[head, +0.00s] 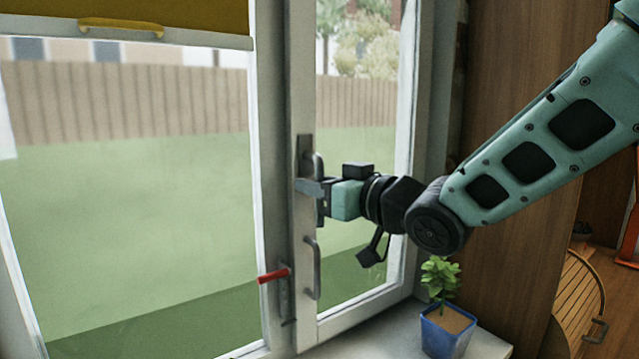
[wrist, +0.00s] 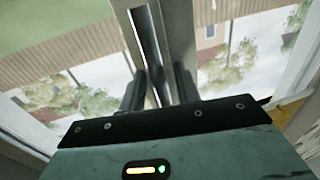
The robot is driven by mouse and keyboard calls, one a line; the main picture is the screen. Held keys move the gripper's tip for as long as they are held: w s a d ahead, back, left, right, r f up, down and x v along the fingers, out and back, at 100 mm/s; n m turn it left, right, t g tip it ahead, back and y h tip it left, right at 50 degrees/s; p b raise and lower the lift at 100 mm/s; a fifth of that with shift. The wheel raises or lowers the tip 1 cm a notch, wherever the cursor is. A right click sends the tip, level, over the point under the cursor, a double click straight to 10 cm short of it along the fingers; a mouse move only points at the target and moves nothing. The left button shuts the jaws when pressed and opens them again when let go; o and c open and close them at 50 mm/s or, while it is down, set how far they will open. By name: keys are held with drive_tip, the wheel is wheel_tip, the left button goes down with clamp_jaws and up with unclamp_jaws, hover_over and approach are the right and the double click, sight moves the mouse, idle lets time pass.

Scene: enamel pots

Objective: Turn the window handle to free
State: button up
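The window handle (head: 318,163) is a grey lever on a dark plate on the white window frame, in the upper middle of the head view. Its lower part is hidden by my gripper. In the wrist view the handle (wrist: 149,45) is a grey bar running down between the two dark fingers. My gripper (head: 312,188) is at the handle, reaching in from the right. In the wrist view my gripper (wrist: 160,88) is open, with a finger on either side of the bar and some gap showing. I cannot tell whether either finger touches it.
A fixed grey pull (head: 314,268) sits lower on the same frame. A red-gripped lever (head: 273,275) is to its lower left. A potted plant (head: 446,325) stands on the sill below my arm. A yellow blind (head: 125,20) hangs over the upper left pane.

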sight(323, 158)
clamp_jaws()
drive_tip(key=shift+w+d+r+n+h+b, duration=0.55)
drive_tip(key=shift+n+b, duration=0.9)
drive_tip(key=shift+n, duration=1.2)
drive_tip(key=shift+w+d+r+n+h+b, duration=0.25)
drive_tip(key=shift+d+r+n+h+b, duration=0.5)
drive_tip(key=shift+n+b, duration=1.3)
drive_tip(key=shift+w+d+r+n+h+b, duration=0.45)
drive_tip(key=shift+r+n+h+b, duration=0.35)
drive_tip(key=shift+n, duration=2.4)
drive_tip(key=shift+r, duration=0.1)
unclamp_jaws()
